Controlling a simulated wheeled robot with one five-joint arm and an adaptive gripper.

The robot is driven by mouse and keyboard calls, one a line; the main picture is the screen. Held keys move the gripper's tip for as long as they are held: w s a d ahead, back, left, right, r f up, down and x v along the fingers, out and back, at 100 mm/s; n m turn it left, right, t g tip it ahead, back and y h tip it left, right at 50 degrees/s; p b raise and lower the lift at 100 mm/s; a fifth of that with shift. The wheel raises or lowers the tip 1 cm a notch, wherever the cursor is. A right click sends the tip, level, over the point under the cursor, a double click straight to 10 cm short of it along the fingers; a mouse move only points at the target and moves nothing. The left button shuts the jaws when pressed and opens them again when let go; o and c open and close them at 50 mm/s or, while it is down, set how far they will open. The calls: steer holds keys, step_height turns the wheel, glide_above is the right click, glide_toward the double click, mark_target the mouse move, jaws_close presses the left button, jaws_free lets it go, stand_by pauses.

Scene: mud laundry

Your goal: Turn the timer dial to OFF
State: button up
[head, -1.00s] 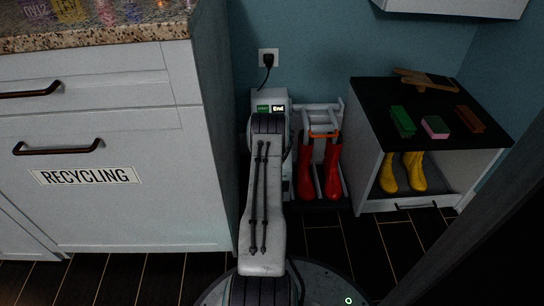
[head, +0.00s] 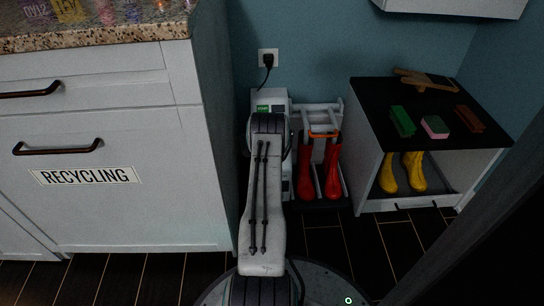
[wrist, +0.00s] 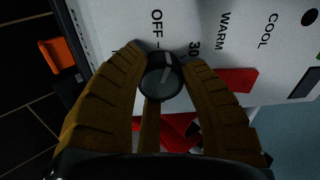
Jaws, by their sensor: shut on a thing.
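In the wrist view, the black timer dial (wrist: 160,82) is on a white panel (wrist: 115,22). My gripper (wrist: 163,66) is shut on it, with a brown ribbed finger on each side. The dial's pale pointer line points up and slightly right, close to the OFF mark (wrist: 157,24) and on the side toward the 30 mark (wrist: 194,48). In the head view, the white dryer unit (head: 270,96) stands by the wall with a green label on top. Its display beside the label is dark. My arm hides the dial and gripper there.
Red boots (head: 333,170) stand on the rack right of the unit. A white cabinet (head: 120,205) stands close on the left. A low bench (head: 370,100) with brushes and yellow boots stands on the right. A plugged-in cord (head: 267,62) hangs behind.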

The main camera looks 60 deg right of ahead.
steer(key=shift+n, duration=0.6)
steer(key=o, duration=1.2)
steer(key=v, duration=1.1)
steer(key=shift+a+r, duration=0.3)
